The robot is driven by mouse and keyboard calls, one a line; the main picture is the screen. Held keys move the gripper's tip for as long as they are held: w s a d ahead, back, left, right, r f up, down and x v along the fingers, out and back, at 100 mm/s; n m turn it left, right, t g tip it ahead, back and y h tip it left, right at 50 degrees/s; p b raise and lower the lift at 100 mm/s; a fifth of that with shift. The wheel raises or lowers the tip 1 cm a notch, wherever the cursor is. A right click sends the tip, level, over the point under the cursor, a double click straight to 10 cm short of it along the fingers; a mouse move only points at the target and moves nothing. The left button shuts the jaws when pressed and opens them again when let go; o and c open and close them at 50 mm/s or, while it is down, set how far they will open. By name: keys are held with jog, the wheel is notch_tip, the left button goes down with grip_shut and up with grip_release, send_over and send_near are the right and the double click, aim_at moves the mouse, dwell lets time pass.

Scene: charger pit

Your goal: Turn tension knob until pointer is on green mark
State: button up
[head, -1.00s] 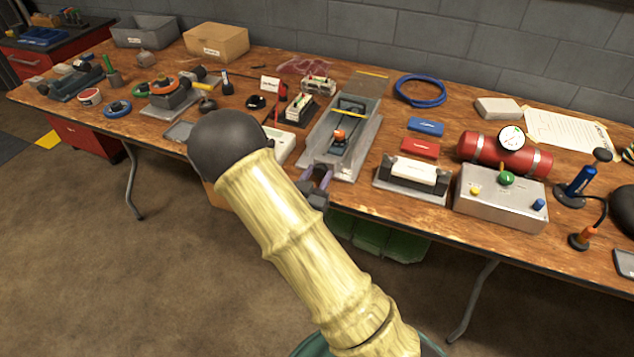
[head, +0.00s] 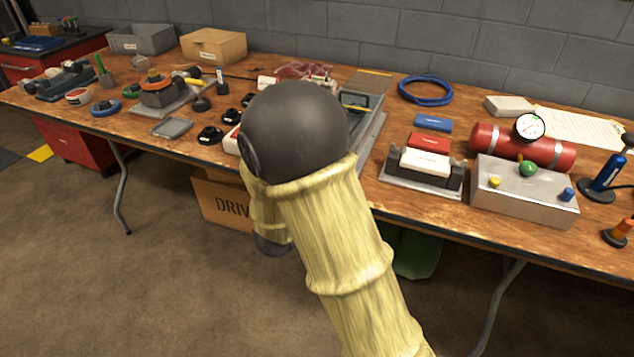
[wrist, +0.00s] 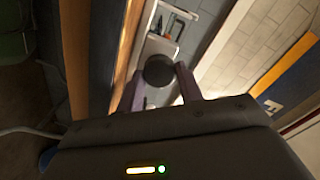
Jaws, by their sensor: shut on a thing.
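In the wrist view, my gripper (wrist: 161,82) has its two purple fingers on either side of a dark round knob (wrist: 159,69), shut on it. In the head view, my arm's dark elbow hides the gripper, the knob and most of the grey device (head: 371,143). Only the device's right side and back show.
A white block in a dark holder (head: 425,164) and a metal box with coloured knobs (head: 525,190) stand to the right. A red cylinder with a dial (head: 490,143) lies behind the box. Small black round parts (head: 210,135) lie to the left. A cardboard box (head: 222,204) is under the table.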

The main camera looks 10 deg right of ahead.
jog(key=m+b, duration=0.2)
jog(key=b, duration=0.1)
jog(key=m+b, duration=0.2)
jog(key=b, duration=0.1)
jog(key=shift+f, duration=0.4)
jog(key=m+b, duration=0.2)
jog(key=b, duration=0.1)
jog(key=shift+r+m, duration=0.25)
jog(key=shift+m, duration=0.05)
jog(key=o, duration=1)
jog(key=shift+s+d, duration=0.1)
jog(key=shift+f, duration=0.1)
